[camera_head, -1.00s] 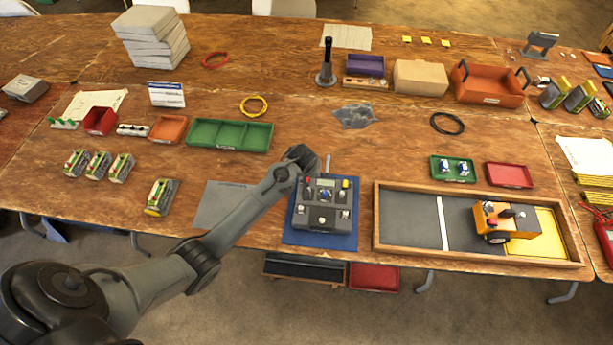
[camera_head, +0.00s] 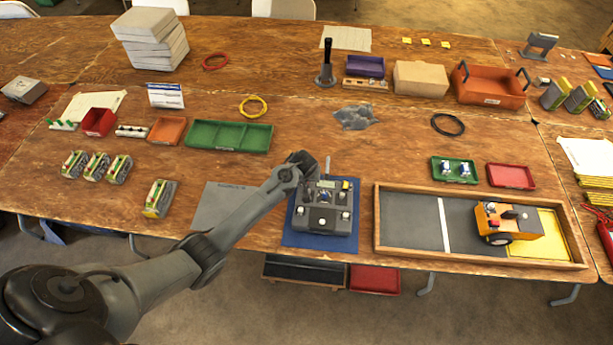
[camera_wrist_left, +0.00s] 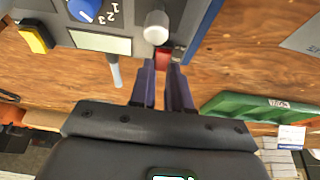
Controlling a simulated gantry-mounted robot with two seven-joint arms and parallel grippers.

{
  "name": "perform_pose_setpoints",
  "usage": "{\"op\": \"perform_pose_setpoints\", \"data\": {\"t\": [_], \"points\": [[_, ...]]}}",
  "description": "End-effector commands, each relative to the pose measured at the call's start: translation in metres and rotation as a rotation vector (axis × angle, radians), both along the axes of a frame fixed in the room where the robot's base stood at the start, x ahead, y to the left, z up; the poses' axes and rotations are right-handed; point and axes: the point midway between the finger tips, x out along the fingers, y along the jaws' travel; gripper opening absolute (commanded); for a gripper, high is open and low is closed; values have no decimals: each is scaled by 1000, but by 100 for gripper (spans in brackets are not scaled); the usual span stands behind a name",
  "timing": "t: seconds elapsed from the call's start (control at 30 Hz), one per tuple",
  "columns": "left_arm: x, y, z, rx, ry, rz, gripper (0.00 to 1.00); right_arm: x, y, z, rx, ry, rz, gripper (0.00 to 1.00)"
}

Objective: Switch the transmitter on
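The transmitter (camera_head: 325,218) is a dark grey box on a blue mat (camera_head: 299,238) at the front middle of the table. In the left wrist view its body shows at the top (camera_wrist_left: 65,12), with a blue numbered knob (camera_wrist_left: 84,8), a pale display (camera_wrist_left: 101,43), a yellow button (camera_wrist_left: 34,37), a grey knob (camera_wrist_left: 157,26) and a small red part (camera_wrist_left: 163,56). My left gripper (camera_head: 312,172) is at the transmitter's far left corner. In the wrist view its fingertips (camera_wrist_left: 162,66) are close together, right at the red part; contact is unclear. My right gripper is not in view.
A wooden-framed tray (camera_head: 415,249) with an orange vehicle (camera_head: 520,228) stands right of the transmitter. A grey sheet (camera_head: 218,207) lies to the left. A green divided tray (camera_head: 229,136) lies farther back. A short antenna (camera_wrist_left: 114,71) sticks out of the transmitter's far edge.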

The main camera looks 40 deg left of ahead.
Motion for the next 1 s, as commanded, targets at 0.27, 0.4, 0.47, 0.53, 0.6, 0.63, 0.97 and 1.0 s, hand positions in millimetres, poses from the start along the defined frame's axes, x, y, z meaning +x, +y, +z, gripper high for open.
{"op": "perform_pose_setpoints", "data": {"t": [0.27,0.4,0.47,0.53,0.6,0.63,0.97,1.0], "points": [[0,1,1,-2,4,1,0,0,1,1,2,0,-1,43],[3,3,4,-28,46,7,0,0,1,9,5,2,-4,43],[4,3,4,-50,78,7,0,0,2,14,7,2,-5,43],[5,4,3,-77,120,7,0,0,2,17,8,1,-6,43],[6,5,1,-101,156,8,0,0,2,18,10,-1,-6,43],[7,6,0,-108,171,7,0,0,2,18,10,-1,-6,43],[6,5,-2,-140,221,1,0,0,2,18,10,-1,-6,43],[6,5,-2,-141,221,2,0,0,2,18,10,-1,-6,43]]}}
